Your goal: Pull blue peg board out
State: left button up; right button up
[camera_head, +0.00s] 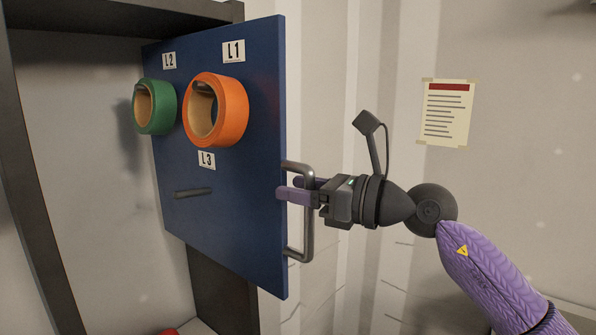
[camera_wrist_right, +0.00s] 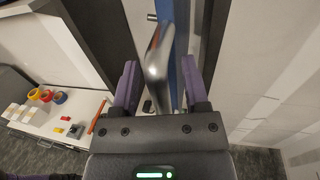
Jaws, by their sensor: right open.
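The blue peg board (camera_head: 235,235) stands upright at the left of the head view, partly out of a dark frame. It bears labels L1, L2 and L3. An orange tape roll (camera_head: 240,112) hangs by L1 and a green one (camera_head: 163,108) by L2; the L3 peg (camera_head: 193,192) is bare. A grey bar handle (camera_head: 306,245) is on the board's right edge. My right gripper (camera_head: 291,188) is at the handle, open, its purple fingers on either side of the bar (camera_wrist_right: 158,58) in the wrist view. My left gripper is out of view.
A dark frame post (camera_head: 28,150) stands at the far left. A paper notice (camera_head: 447,112) is taped to the pale wall at right. The wrist view shows a white bench (camera_wrist_right: 70,112) with tape rolls and small items at lower left.

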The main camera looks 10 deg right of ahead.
jog(key=shift+w+a, duration=0.15)
jog(key=shift+c, duration=0.2)
grip_shut()
dwell(1.2)
